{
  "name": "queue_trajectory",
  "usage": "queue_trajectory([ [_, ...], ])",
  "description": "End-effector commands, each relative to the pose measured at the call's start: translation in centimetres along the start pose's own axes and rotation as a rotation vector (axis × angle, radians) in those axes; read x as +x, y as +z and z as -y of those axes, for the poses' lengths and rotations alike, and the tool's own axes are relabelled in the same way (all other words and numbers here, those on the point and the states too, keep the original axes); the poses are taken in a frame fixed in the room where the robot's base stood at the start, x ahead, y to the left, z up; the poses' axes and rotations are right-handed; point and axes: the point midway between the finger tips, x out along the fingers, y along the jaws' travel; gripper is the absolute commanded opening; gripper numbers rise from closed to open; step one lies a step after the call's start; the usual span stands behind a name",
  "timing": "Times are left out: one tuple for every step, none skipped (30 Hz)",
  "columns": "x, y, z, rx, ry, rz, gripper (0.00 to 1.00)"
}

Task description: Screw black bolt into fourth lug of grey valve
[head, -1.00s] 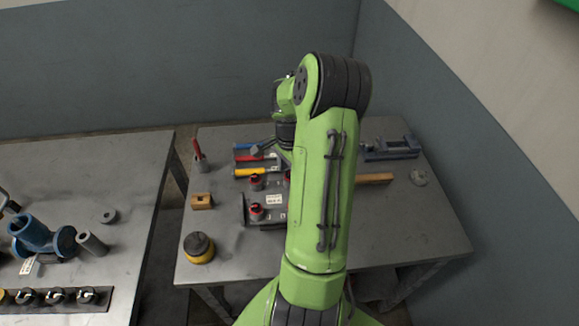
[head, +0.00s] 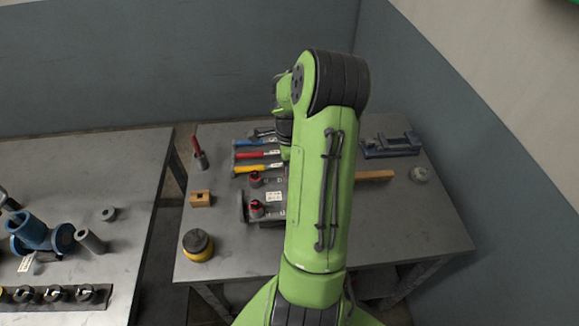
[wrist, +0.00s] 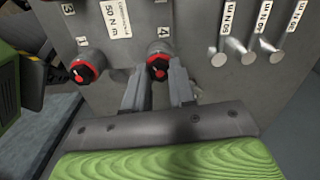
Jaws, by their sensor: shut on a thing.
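The grey valve (head: 242,206) stands on the right table, partly hidden behind my arm. Its grey face (wrist: 195,85) fills much of the wrist view. A black bolt (wrist: 158,68) with a red ring around it sits below the label 4, at the fourth lug. My gripper (wrist: 158,80) is shut on this bolt, with one grey finger on each side. How deep the bolt sits is hidden. In the head view, my arm hides the gripper.
Several silver bolts (wrist: 236,50) stick out to the right of lug 4. Hammers (head: 256,155), a wooden block (head: 201,199), a yellow and black round item (head: 198,246) and a vise (head: 391,145) lie on the right table. A blue valve (head: 38,234) stands on the left table.

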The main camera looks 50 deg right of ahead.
Motion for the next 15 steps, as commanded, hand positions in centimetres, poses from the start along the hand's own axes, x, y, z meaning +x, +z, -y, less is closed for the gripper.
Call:
queue_trajectory([
  [0.17, -0.03, 0.09, 0.092, -0.004, -0.001, 0.0],
  [0.18, -0.04, 0.08, 0.155, -0.004, -0.001, 0.0],
  [0.2, -0.05, 0.07, 0.239, -0.003, -0.001, 0.0],
  [0.22, -0.06, 0.07, 0.303, -0.003, -0.001, 0.0],
  [0.23, -0.07, 0.07, 0.366, -0.003, -0.001, 0.0],
  [0.24, -0.08, 0.07, 0.449, -0.004, -0.001, 0.0],
  [0.24, -0.08, 0.08, 0.513, -0.004, -0.001, 0.0],
  [0.24, -0.08, 0.07, 0.576, -0.004, -0.001, 0.0],
  [0.25, -0.08, 0.06, 0.66, -0.004, -0.001, 0.0],
  [0.25, -0.08, 0.05, 0.724, -0.003, -0.001, 0.0],
  [0.27, -0.08, 0.05, 0.787, -0.003, -0.001, 0.0],
  [0.29, -0.08, 0.05, 0.873, -0.003, -0.001, 0.0],
  [0.31, -0.08, 0.05, 0.937, -0.003, -0.001, 0.0],
  [0.32, -0.08, 0.06, 1.0, -0.003, 0.0, 0.0],
  [0.33, -0.08, 0.05, 1.085, -0.003, 0.0, 0.0],
])
